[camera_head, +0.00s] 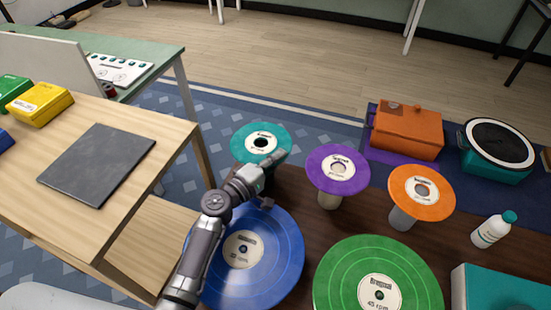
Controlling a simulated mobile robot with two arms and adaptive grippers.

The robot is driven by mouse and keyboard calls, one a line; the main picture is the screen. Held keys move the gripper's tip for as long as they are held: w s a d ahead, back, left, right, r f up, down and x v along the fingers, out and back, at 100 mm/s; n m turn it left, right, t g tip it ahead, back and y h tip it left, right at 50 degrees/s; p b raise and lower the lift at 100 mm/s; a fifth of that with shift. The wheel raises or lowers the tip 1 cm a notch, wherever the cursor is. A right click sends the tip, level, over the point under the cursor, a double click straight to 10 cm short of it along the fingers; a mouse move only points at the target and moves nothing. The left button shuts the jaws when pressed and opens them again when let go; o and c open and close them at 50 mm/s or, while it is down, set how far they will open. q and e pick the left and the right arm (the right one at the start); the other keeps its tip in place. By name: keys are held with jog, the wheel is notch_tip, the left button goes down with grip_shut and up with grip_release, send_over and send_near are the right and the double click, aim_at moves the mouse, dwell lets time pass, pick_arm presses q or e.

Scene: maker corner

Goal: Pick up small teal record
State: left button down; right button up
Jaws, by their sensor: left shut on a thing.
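The small teal record (240,147) has a white label and a dark centre hole. It shows near the far left end of the dark wooden table (455,215). My left gripper (276,162) reaches over the large blue record and is shut on the teal record's near right edge. The fingertips partly hide that edge. What lies under the teal record is hidden, and I cannot tell whether it is clear of a support. My right gripper is not in view.
A purple record (338,156) and an orange record (432,207) sit raised on stands to the right. Large blue (285,245) and green (340,265) records are nearer.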

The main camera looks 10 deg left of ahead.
pick_arm(q)
jog(key=r, duration=0.1)
jog(key=s+r, duration=0.1)
jog(key=r, duration=0.1)
jog(key=shift+p, duration=0.4)
jog(key=s+r+p, duration=0.1)
jog(key=s+r, duration=0.5)
jog(key=s, duration=0.4)
jog(key=shift+s+r, duration=0.2)
jog(key=shift+s, duration=0.2)
jog(key=shift+a, duration=0.1)
